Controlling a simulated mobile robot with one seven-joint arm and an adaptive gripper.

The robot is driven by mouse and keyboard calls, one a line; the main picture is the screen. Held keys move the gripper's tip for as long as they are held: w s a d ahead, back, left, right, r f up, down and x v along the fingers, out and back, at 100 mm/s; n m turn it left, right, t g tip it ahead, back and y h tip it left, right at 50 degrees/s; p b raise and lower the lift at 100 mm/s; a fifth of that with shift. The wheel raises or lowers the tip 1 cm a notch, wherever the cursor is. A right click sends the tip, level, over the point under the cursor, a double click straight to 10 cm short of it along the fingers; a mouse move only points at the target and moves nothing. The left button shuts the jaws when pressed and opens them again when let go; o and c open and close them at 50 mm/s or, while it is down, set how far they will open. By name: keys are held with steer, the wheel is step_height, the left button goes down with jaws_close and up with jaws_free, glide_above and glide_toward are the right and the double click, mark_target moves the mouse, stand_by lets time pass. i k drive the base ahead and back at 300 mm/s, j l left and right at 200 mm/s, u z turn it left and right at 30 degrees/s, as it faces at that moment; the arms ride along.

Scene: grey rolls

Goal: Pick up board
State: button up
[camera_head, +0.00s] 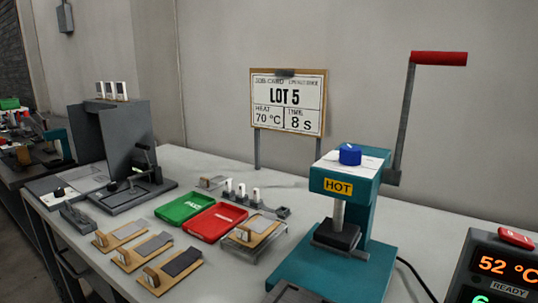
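Several small wooden boards, each with a grey pad and an upright wooden block at one end, are on the white table. One lighter-padded board (119,235) lies farthest back in a row at the front left. A second board (143,251) lies in front of it, and a third board (169,272) with a darker pad is nearest. Another board (253,232) sits on a low metal stand (262,247) beside the red tray. Which one the task names, I cannot tell. My gripper is not in view.
A green tray (184,208) and a red tray (215,222) lie mid-table. A teal hot press (345,185) with a red-handled lever stands right, near a display (503,270) reading 52 °C. A grey fixture (128,145) stands left. A LOT 5 card (288,103) stands behind.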

mark_target(130, 260)
steer(key=k+j+u, duration=0.2)
steer(key=k+j, duration=0.2)
steer(key=k+j+u, duration=0.2)
steer(key=k+j, duration=0.15)
steer(key=j, duration=0.15)
